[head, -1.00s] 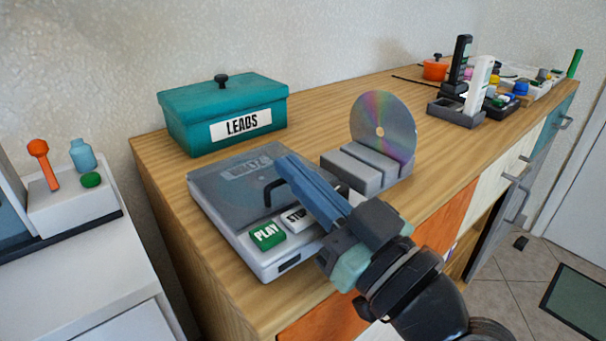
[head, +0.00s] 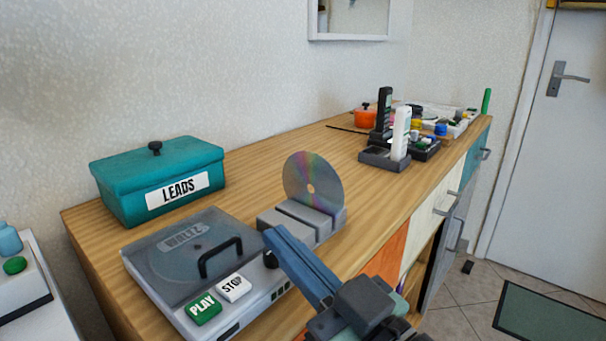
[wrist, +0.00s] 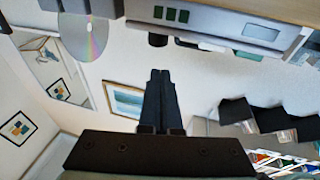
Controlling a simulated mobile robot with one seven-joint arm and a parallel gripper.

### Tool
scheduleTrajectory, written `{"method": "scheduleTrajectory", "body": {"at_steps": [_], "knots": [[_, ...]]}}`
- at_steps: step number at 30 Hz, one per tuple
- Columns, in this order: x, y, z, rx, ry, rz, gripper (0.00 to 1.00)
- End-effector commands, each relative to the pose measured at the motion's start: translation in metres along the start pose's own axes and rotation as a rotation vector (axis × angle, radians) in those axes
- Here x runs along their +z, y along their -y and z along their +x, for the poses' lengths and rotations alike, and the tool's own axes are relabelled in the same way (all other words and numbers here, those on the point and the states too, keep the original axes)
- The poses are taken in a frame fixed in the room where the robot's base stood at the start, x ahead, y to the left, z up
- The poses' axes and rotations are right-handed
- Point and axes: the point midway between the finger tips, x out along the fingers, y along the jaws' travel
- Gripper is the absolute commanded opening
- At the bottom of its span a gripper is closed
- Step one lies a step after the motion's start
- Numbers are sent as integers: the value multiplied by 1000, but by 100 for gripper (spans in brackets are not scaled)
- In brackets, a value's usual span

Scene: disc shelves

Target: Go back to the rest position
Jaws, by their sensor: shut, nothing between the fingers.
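My gripper (head: 272,236) is shut and empty in the head view, its blue-grey fingers in front of the right side of the disc player (head: 140,262). In the wrist view my gripper (wrist: 160,75) shows shut fingers pointing up the picture, with nothing between them. The player has a closed grey lid marked WALTZ, a green PLAY button (head: 203,308) and a white STOP button (head: 233,288). A silver disc (head: 300,185) stands upright in a grey slotted rack (head: 268,222) behind the gripper. The disc also shows in the wrist view (wrist: 72,40).
A teal LEADS box (head: 125,185) stands behind the player. Handsets in a dark cradle (head: 378,160) and an orange pot (head: 365,118) are farther along the wooden counter (head: 340,215). Cabinet handles stick out at the right. Tiled floor lies beyond.

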Motion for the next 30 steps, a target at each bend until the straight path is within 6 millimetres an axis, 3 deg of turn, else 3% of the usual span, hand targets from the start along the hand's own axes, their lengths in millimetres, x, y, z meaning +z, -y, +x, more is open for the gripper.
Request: {"method": "scheduleTrajectory", "body": {"at_steps": [3, 8, 14, 19, 21, 30], "knots": [[-33, -10, 19, 140, -29, -70, 0], [-93, -18, 27, 331, -150, -161, 0], [-179, -6, 10, 514, -388, -261, 0], [-244, 19, -23, 620, -615, -330, 0], [-273, 16, -17, 626, -609, -328, 0], [-357, 14, -1, 627, -602, -329, 0]]}}
